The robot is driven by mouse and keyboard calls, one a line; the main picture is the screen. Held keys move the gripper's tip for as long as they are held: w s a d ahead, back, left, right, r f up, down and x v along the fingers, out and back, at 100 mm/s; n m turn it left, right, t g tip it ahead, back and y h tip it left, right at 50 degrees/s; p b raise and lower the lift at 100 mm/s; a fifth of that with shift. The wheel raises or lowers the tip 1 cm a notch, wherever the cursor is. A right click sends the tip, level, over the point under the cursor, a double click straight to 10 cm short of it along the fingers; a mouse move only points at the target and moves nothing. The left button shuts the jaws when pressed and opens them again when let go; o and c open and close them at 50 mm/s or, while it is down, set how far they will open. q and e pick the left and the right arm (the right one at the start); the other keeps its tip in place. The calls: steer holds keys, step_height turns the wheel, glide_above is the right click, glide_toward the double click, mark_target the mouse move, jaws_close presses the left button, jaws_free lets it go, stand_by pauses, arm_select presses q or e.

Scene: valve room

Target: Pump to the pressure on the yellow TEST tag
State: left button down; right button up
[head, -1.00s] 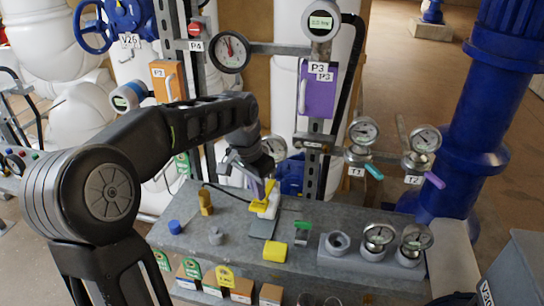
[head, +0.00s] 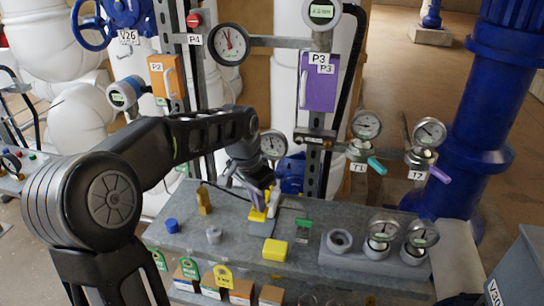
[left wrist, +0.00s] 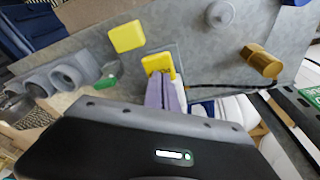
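The pump, a small white and yellow unit with a yellow lever (head: 258,215), stands on the grey bench (head: 330,215). The lever's yellow end also shows in the left wrist view (left wrist: 158,64). My left gripper (head: 262,198) reaches down at it; its lilac fingers (left wrist: 163,92) lie close together at the yellow lever and appear shut on it, partly hiding the pump. A yellow tag (head: 223,276) hangs on the bench front; its writing is too small to read. A round dial gauge (head: 229,43) and a digital gauge (head: 322,12) are above. My right gripper is not in view.
A socketed rack (head: 345,258) with gauges is at right. Valved gauges T1 and T2 stand behind it.

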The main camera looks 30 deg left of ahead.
arm_select(q)
steer(key=shift+r+p, duration=1.8)
steer(key=shift+r, duration=0.65)
step_height(320, 180, up, 4)
steer(key=p, duration=0.3)
